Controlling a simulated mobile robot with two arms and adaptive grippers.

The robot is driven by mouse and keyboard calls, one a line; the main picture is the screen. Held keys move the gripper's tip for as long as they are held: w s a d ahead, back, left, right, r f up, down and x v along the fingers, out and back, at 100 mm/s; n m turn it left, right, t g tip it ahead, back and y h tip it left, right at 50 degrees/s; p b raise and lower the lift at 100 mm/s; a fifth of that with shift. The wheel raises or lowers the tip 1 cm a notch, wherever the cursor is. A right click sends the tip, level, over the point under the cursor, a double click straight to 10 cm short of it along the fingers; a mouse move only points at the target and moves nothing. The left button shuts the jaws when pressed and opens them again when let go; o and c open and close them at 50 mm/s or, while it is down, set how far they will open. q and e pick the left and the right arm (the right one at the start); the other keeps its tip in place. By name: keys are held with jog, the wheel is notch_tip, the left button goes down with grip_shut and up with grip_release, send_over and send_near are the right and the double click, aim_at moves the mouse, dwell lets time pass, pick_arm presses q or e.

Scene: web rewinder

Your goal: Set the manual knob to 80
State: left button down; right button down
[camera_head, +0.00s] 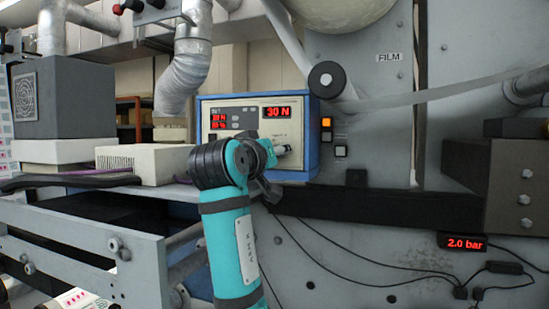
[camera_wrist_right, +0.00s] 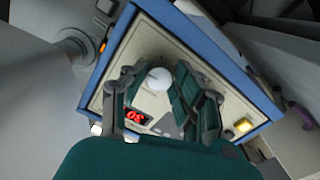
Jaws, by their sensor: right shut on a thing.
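The controller box (camera_head: 295,172) has a blue frame and a pale front panel. Its large red display (camera_head: 276,112) reads 30 N. The manual knob is a round white knob on the panel, seen in the right wrist view (camera_wrist_right: 158,77). My right gripper (camera_head: 278,152) is at the lower right of the panel, and in the wrist view its fingers (camera_wrist_right: 155,86) stand on either side of the knob, shut on it. In the head view the gripper hides most of the knob. My left gripper is in neither view.
Two small red readouts (camera_head: 217,125) are too small to read surely. An orange lit button (camera_head: 326,122) and a white button (camera_head: 340,151) sit right of the box. A pale vented unit (camera_head: 145,163) stands left. A dark rail (camera_head: 340,218) runs below.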

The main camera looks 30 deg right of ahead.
jog(key=shift+m, duration=0.6)
jog(key=shift+r, duration=0.1)
jog(key=c, duration=1)
grip_release()
jog(key=shift+w, duration=0.1)
jog(key=v, duration=0.7)
jog(key=shift+a, duration=0.15)
